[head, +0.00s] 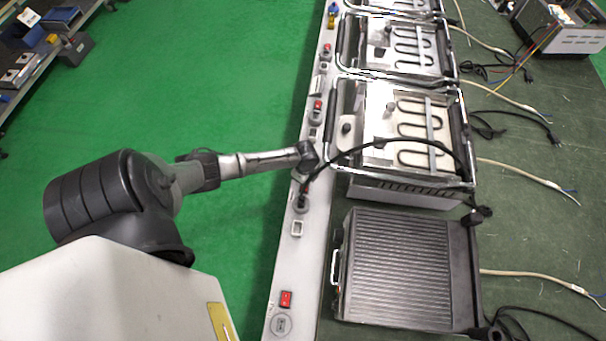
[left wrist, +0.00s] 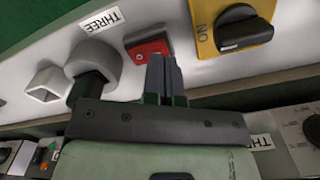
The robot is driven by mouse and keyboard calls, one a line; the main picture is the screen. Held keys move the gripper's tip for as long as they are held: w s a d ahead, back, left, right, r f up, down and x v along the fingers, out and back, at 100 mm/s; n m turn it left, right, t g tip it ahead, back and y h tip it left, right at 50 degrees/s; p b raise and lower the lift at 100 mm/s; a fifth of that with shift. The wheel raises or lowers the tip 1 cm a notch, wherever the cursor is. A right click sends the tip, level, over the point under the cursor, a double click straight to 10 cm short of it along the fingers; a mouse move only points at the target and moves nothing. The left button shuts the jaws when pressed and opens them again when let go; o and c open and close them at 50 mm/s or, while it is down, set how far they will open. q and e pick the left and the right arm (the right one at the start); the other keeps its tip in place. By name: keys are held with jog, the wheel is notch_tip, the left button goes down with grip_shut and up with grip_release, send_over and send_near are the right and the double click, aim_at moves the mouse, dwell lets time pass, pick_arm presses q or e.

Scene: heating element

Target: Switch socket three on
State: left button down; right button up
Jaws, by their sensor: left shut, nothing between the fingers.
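In the left wrist view a white label reading THREE (left wrist: 101,20) is on the pale strip. Close to it is a red switch (left wrist: 148,47), partly covered by my fingers. To its left, a grey socket (left wrist: 105,60) has a black plug in it. My left gripper (left wrist: 164,62) is shut and empty, its fingertips at the right part of the switch; I cannot tell whether they touch it. In the head view my left gripper (head: 307,157) is over the pale strip, hiding the switch there. My right gripper is in neither view.
A yellow-plated black rotary knob (left wrist: 242,32) lies right of the red switch. The strip (head: 316,190) carries other sockets and a nearer red switch (head: 287,299). Heaters (head: 410,125) and a ribbed grill (head: 405,265) stand to the right; a black cable arches beside my gripper.

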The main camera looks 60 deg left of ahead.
pick_arm(q)
jog(key=shift+f, duration=0.35)
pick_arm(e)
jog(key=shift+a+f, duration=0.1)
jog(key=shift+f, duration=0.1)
pick_arm(q)
jog(key=shift+f+b, duration=0.6)
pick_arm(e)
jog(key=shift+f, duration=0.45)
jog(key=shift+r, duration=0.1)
pick_arm(q)
notch_tip(320, 180, up, 3)
jog(key=p, duration=0.3)
jog(key=shift+r, duration=0.1)
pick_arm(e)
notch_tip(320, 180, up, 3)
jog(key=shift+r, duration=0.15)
pick_arm(q)
notch_tip(320, 180, up, 4)
jog(key=p, duration=0.4)
jog(key=shift+p, duration=0.3)
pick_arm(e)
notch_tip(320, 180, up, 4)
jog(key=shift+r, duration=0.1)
